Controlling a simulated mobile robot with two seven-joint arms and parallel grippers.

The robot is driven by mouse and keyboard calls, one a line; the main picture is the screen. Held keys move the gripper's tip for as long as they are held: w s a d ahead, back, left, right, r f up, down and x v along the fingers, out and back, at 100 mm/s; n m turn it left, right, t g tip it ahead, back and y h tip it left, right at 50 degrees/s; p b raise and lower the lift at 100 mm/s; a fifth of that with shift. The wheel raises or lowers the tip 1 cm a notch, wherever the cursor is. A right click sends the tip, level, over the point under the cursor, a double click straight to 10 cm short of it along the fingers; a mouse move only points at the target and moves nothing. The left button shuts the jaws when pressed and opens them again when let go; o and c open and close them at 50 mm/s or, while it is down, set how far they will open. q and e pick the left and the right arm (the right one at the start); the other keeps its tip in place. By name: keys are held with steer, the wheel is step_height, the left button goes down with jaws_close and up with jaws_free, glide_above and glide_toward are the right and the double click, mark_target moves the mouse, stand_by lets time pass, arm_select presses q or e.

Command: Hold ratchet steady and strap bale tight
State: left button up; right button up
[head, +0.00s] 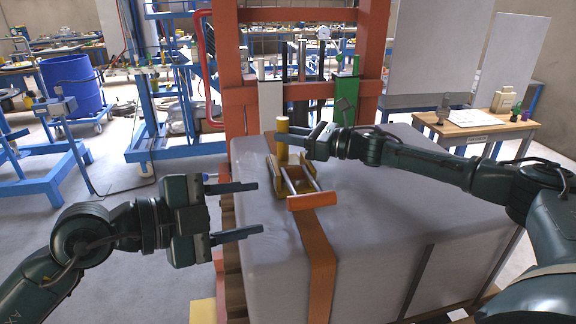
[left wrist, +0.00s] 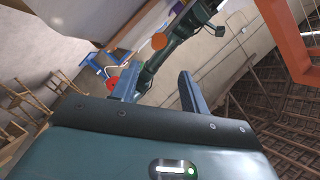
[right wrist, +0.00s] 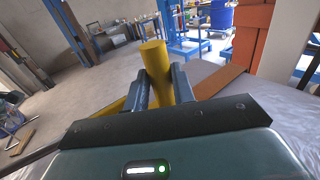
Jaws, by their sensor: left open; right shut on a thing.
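The grey bale (head: 270,255) has an orange strap (head: 322,265) over its top and down its front side. The ratchet (head: 283,178) sits on the strap, with a yellow frame, two metal rods and an orange grip (head: 312,200) at its near end. A yellow upright post (head: 283,130) stands at its far end. My right gripper (head: 293,140) is shut on this post, which shows between its fingers in the right wrist view (right wrist: 155,62). My left gripper (head: 252,210) is open and empty, left of the orange grip and apart from it, by the bale's left edge.
A wooden table (head: 470,127) is at the back right. Open floor lies left of the bale.

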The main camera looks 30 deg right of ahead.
steer(key=o, duration=0.6)
arm_select(q)
steer(key=a+r, duration=0.5)
steer(key=r, duration=0.1)
steer(key=shift+s+a+r, duration=0.2)
steer(key=shift+s+a, duration=0.05)
steer(key=shift+a, duration=0.15)
arm_select(e)
steer(key=shift+r+p, duration=0.35)
steer(key=shift+r, duration=0.25)
arm_select(q)
steer(key=shift+r, duration=0.35)
